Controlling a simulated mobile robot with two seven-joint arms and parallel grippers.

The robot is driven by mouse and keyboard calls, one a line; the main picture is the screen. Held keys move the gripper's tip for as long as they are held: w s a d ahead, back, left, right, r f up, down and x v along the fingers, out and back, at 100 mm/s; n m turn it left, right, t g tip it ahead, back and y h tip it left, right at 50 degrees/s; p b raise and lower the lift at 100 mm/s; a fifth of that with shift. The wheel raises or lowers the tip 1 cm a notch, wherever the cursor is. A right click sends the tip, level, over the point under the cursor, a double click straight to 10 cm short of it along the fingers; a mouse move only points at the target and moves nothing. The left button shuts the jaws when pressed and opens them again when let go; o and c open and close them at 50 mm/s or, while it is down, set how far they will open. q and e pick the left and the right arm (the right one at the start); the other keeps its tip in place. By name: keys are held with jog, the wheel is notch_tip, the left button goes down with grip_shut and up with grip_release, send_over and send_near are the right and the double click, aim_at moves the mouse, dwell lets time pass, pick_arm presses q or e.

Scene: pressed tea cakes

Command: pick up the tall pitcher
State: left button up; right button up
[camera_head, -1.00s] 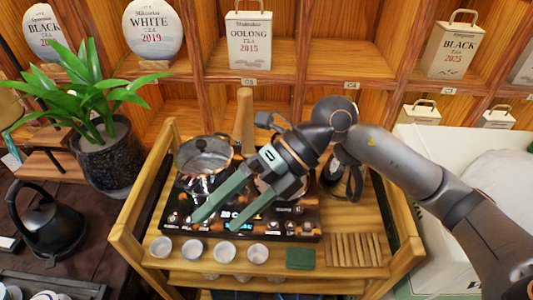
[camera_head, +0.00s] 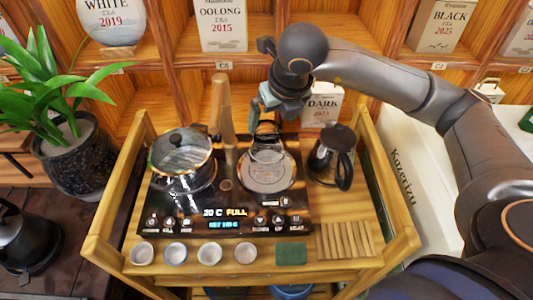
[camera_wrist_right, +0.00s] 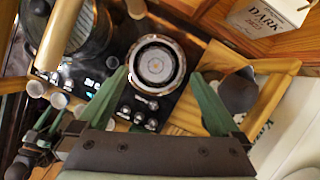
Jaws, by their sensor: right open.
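A dark steel pitcher with a black lid and handle (camera_head: 331,158) stands upright on the right of the wooden cart. In the right wrist view its dark round top (camera_wrist_right: 238,90) lies by the right-hand finger, partly covered. My left gripper (camera_wrist_right: 48,122) seems to show small at lower left.
A lidded glass pot (camera_head: 182,158) sits on the left hot plate. An upright wooden post (camera_head: 223,110) stands between pot and glass vessel. Several white cups (camera_head: 175,253), a green block (camera_head: 291,254) and a slatted wooden piece (camera_head: 345,241) line the cart's front. A DARK tea box (camera_head: 323,103) stands behind.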

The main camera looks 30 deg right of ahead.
aim_at(266, 129)
jog(key=x, duration=0.3)
jog(key=p+x, duration=0.1)
jog(key=x, duration=0.1)
jog(key=shift+w+a+f, duration=0.15)
jog(key=shift+a+f, duration=0.15)
jog(key=shift+c, duration=0.2)
grip_shut()
dwell(0.4)
jog(key=shift+r, duration=0.15)
